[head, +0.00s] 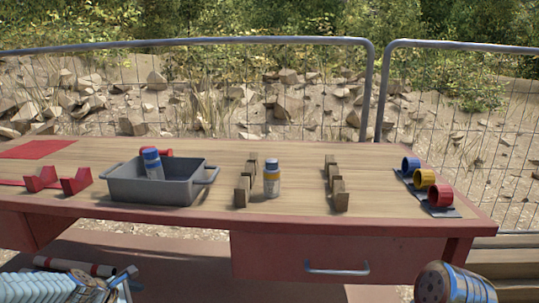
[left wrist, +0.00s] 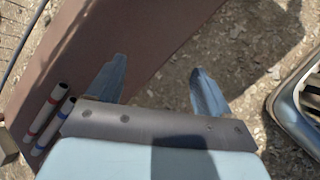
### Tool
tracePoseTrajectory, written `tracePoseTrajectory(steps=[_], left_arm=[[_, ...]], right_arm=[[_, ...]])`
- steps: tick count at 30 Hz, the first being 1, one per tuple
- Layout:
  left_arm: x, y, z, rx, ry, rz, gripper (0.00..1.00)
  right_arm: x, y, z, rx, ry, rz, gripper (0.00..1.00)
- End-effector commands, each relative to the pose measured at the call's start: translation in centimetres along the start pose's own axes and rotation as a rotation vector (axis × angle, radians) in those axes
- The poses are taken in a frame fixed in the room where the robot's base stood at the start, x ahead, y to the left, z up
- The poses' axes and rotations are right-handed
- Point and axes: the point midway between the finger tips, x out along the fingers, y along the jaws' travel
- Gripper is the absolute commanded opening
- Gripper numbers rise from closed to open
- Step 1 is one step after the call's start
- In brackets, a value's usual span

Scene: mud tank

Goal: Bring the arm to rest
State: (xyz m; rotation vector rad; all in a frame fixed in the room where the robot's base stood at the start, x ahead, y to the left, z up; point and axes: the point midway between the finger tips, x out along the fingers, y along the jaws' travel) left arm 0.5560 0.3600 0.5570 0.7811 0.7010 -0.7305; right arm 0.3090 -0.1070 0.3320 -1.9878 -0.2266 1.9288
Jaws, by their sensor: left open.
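My left gripper (head: 122,284) is low at the bottom left of the head view, in front of the table and below its top. In the left wrist view the left gripper (left wrist: 157,88) has its two blue fingers wide apart, with nothing between them. Part of my right arm (head: 450,285) shows at the bottom right of the head view; its gripper is out of sight.
The table (head: 300,212) holds a grey tub (head: 150,190) with a blue-capped bottle (head: 153,164), another bottle (head: 272,180), wooden blocks (head: 340,195), red brackets (head: 76,181) and coloured rings (head: 440,196). Banded tubes (left wrist: 54,125) lie beside my left gripper. A wire fence (head: 372,90) stands behind.

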Motion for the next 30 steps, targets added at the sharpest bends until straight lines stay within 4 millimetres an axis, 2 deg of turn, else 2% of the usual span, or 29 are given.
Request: tracePoseTrajectory(steps=[1, 2, 3, 5, 7, 9, 12, 15, 16, 18, 19, 21, 30], left_arm=[[3.2, -3.8, -0.3, 0.111, 0.013, -0.068, 0.8], [4.8, -6.0, -0.6, 0.187, 0.021, -0.103, 0.8], [6.7, -9.0, -0.9, 0.293, 0.028, -0.151, 0.8], [9.1, -13.7, -1.2, 0.461, 0.027, -0.224, 0.8], [11.2, -19.5, -1.6, 0.669, 0.009, -0.311, 0.8], [12.3, -25.3, -1.9, 0.881, -0.028, -0.394, 0.8], [12.6, -32.9, -2.3, 1.174, -0.11, -0.497, 0.8], [11.7, -38.7, -2.8, 1.417, -0.202, -0.571, 0.8], [11.3, -40.0, -2.9, 1.479, -0.231, -0.587, 0.8], [10.6, -42.3, -2.8, 1.601, -0.286, -0.607, 0.8], [11.0, -41.3, -1.4, 1.637, -0.285, -0.578, 0.8], [11.3, -40.7, 0.3, 1.69, -0.296, -0.55, 0.8], [11.3, -40.7, 0.3, 1.69, -0.296, -0.55, 0.8]], right_arm=[[0.0, 0.0, 0.0, 0.0, 0.0, 0.0, 0.75], [0.0, 0.0, 0.0, 0.0, 0.0, 0.0, 0.75], [0.0, 0.0, 0.0, 0.0, 0.0, 0.0, 0.75], [0.0, 0.0, 0.0, 0.0, 0.0, 0.0, 0.75], [0.0, 0.0, 0.0, 0.0, 0.0, 0.0, 0.75], [0.0, 0.0, 0.0, 0.0, 0.0, 0.0, 0.75], [0.0, 0.0, 0.0, 0.0, 0.0, 0.0, 0.75], [0.0, 0.0, 0.0, 0.0, 0.0, 0.0, 0.75], [0.0, 0.0, 0.0, 0.0, 0.0, 0.0, 0.75], [0.0, 0.0, 0.0, 0.0, 0.0, 0.0, 0.75], [-0.1, 0.0, 0.0, 0.0, 0.0, 0.0, 0.75], [0.0, 0.0, 0.0, 0.0, 0.0, 0.0, 0.75], [0.0, 0.0, 0.0, 0.0, 0.0, 0.0, 0.75]])
